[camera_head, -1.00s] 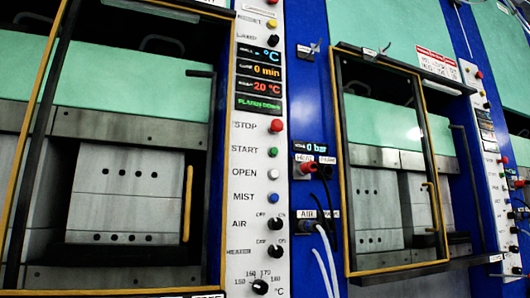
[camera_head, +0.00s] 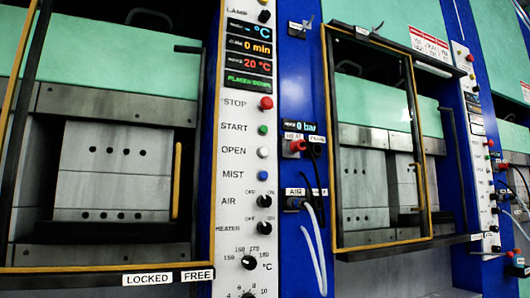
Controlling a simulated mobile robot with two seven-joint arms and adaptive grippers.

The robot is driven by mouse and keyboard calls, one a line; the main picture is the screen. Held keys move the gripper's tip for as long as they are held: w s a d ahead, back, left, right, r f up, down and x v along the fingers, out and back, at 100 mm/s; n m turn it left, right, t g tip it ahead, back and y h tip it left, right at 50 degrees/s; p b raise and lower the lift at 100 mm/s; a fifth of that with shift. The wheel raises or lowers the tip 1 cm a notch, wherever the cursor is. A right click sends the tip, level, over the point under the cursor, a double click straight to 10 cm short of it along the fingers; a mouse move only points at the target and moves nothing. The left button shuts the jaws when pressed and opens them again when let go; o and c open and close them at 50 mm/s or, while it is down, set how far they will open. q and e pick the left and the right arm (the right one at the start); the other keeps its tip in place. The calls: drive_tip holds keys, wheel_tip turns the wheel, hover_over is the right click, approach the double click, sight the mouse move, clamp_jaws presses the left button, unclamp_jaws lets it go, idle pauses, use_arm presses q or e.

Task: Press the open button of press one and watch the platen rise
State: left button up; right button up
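The nearest press (camera_head: 120,105) fills the left of the head view, behind a yellow-edged door frame; I take it as press one, but no number shows. Its white control panel (camera_head: 232,205) stands to its right. The OPEN button (camera_head: 263,152) is a pale, whitish button between the green START button (camera_head: 262,129) and the blue MIST button (camera_head: 263,174). The platen status display (camera_head: 249,83) is lit green and seems to read "PLATEN DOWN". Grey blocks with rows of holes (camera_head: 115,170) sit inside the press. Neither gripper is in view.
A red STOP button (camera_head: 266,103) is above START. AIR (camera_head: 264,201) and HEATER (camera_head: 264,228) knobs are below. LOCKED (camera_head: 148,279) and FREE labels mark the lower door edge. A second press (camera_head: 370,150) stands to the right, with hoses (camera_head: 317,250) hanging between.

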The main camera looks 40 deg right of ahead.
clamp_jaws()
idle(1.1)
